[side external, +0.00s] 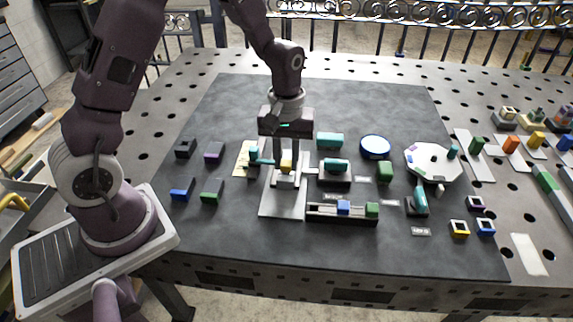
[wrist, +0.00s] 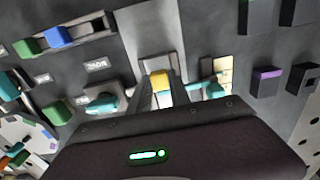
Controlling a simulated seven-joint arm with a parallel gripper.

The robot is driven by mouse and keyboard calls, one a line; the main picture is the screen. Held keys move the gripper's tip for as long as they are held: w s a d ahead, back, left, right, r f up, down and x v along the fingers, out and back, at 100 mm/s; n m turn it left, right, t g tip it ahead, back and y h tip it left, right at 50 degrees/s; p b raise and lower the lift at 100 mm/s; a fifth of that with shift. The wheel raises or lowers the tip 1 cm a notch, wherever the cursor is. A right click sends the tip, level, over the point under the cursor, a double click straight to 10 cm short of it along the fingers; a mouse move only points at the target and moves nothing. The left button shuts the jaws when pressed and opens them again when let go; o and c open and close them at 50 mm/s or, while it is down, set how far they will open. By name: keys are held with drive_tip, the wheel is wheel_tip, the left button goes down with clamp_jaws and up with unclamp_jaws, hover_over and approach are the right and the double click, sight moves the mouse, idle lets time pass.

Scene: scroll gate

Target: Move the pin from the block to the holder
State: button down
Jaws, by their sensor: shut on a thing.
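My gripper (side external: 286,160) points down over a light grey plate (side external: 283,205) in the middle of the mat. Its fingers are shut on a small yellow piece (side external: 286,168), which seems to be the pin. The piece is just above or in a small grey block (side external: 285,181) on the plate; I cannot tell whether it is clear of it. In the wrist view the yellow piece (wrist: 160,82) shows between the fingertips, its lower part hidden. A teal piece (side external: 263,158) lies left of the fingers. I cannot tell which fixture is the holder.
A teal-topped dark fixture (side external: 335,170) stands close to the right of the fingers. A slotted rail (side external: 325,211) with blue and green blocks lies in front right. A blue round dish (side external: 375,146) and a white octagonal plate (side external: 433,161) are farther right. The mat's front is clear.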

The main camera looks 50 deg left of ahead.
sight(287, 163)
wheel_tip(287, 163, up, 8)
drive_tip(key=shift+d, duration=0.1)
drive_tip(key=shift+s+d+f+m, duration=0.3)
drive_tip(key=shift+d+f+m, duration=0.7)
drive_tip(key=shift+d, duration=0.9)
drive_tip(key=shift+s+d+f+m, duration=0.25)
drive_tip(key=shift+d+f+m, duration=0.75)
drive_tip(key=shift+d, duration=0.9)
drive_tip(key=shift+s+d+f+m, duration=0.3)
drive_tip(key=shift+d+f+m, duration=0.7)
drive_tip(key=shift+d, duration=0.9)
drive_tip(key=shift+f, duration=1.8)
drive_tip(key=c, duration=0.7)
unclamp_jaws()
drive_tip(key=shift+o, duration=0.2)
drive_tip(key=shift+r, duration=0.1)
wheel_tip(287, 163, up, 7)
